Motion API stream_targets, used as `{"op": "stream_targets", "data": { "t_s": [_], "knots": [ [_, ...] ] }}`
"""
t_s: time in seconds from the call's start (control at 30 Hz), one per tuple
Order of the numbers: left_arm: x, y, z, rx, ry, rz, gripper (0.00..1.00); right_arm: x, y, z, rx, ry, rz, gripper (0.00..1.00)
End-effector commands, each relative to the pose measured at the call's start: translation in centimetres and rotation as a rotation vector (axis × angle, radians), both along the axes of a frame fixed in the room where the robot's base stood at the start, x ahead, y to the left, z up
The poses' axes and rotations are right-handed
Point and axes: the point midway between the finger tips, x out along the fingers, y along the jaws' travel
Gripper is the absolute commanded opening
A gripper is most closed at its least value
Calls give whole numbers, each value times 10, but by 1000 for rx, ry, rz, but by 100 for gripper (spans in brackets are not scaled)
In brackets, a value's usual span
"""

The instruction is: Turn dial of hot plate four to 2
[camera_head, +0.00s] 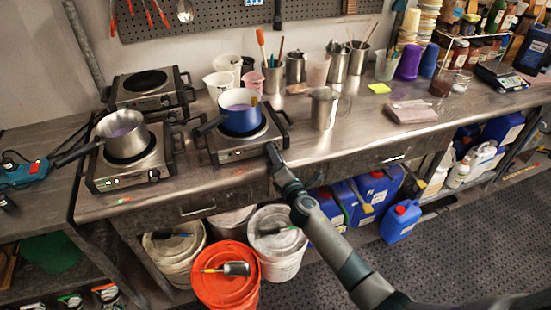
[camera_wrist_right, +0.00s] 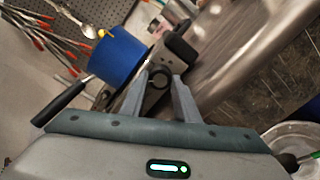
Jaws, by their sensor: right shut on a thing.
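A hot plate with a blue pot (camera_head: 240,112) on it stands at the bench's front edge; its steel front (camera_head: 238,153) faces me. My right gripper (camera_head: 273,153) is at the right end of this front. In the right wrist view my gripper (camera_wrist_right: 164,82) is shut on a dark round dial (camera_wrist_right: 159,76), with one finger on each side. The dial's marks and setting cannot be read. Two more hot plates are to the left: one with a steel pot (camera_head: 122,130), and an empty one behind it (camera_head: 148,82). No plate number is readable. My left gripper is not in view.
A steel beaker (camera_head: 323,110) stands right of the blue pot. The blue pot's black handle (camera_head: 209,125) points left. White buckets (camera_head: 282,263) and an orange-lidded bucket (camera_head: 225,280) stand below the bench, near my right arm. The bench front right of the beaker is mostly clear.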

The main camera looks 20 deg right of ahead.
Motion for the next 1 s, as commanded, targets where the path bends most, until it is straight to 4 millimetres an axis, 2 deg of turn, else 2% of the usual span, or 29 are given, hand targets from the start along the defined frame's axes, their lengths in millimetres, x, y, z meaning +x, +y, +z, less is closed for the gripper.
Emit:
{"op": "stream_targets", "data": {
  "t_s": [0.4,0.63,1.0],
  "knots": [
    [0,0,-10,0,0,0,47,0,0,-1,316,12,0,6],
    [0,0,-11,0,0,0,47,0,0,-1,389,15,-1,6],
    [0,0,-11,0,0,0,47,0,0,-1,403,16,-1,6]
  ]
}}
